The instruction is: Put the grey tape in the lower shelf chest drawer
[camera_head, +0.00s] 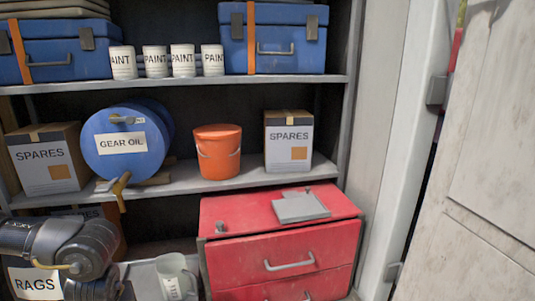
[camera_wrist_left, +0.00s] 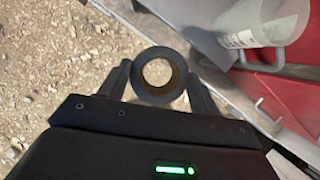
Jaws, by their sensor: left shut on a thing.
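The grey tape (camera_wrist_left: 158,94) is a dark grey ring with a brown inner core. It is clamped between the two fingers of my left gripper (camera_wrist_left: 157,77) in the left wrist view, above gravelly ground. The red chest (camera_head: 216,272) stands on the lower shelf in the head view. Its upper drawer (camera_head: 325,250) and lower drawer (camera_head: 335,283) have bar handles and look shut. Part of the red chest (camera_wrist_left: 295,92) also shows at the right of the left wrist view. In the head view my left arm is at the lower left and its fingertips are out of frame.
A translucent jug (camera_head: 177,276) stands left of the chest. A grey flat object (camera_head: 300,206) lies on top of the chest. An orange bucket (camera_head: 218,152), a blue gear oil drum (camera_head: 125,160) and SPARES boxes (camera_head: 289,140) fill the shelf above. A RAGS box (camera_head: 35,285) is at lower left.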

